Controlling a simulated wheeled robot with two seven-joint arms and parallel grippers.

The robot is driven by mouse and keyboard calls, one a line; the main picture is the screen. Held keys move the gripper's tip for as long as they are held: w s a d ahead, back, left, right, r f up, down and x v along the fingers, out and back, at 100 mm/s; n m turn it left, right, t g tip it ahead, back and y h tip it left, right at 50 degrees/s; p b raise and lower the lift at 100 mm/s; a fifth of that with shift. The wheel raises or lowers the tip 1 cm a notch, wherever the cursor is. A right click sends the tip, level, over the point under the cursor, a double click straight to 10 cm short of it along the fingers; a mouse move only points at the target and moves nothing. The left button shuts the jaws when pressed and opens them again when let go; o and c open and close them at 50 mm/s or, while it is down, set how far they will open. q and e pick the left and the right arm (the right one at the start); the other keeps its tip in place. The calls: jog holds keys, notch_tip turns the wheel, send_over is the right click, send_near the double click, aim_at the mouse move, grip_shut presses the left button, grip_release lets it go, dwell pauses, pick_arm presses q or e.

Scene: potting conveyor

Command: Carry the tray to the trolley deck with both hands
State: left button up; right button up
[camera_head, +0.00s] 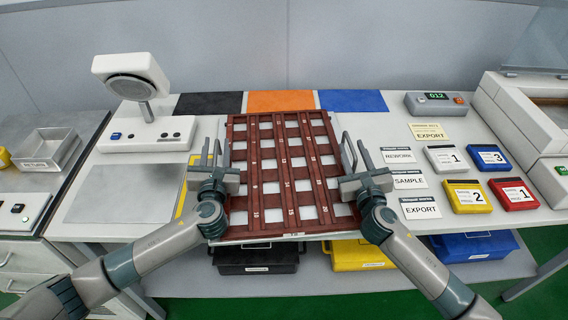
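The tray (296,231) is a reddish-brown lattice with rows of pale square openings. It lies flat on the white worktable, its near edge close to the table's front edge. My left gripper (212,154) is at the tray's left side, its fingers pointing away from me and apart. My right gripper (357,156) is at the tray's right side, its fingers also apart. I cannot tell whether either gripper touches the tray. No trolley deck can be made out for certain.
Black, orange and blue mats (281,101) lie behind the tray. A scale-like device (146,133) stands left. Label cards (408,181) and coloured blocks (466,197) lie right. Black, yellow and blue bins (256,257) sit below. A metal bin (46,148) stands far left.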

pick_arm(q)
jog(key=c, duration=0.8)
pick_arm(e)
grip_shut()
pick_arm(q)
grip_shut()
jog(key=shift+a, duration=0.15)
pick_arm(e)
jog(key=shift+d, duration=0.15)
pick_arm(q)
jog(key=shift+r, duration=0.1)
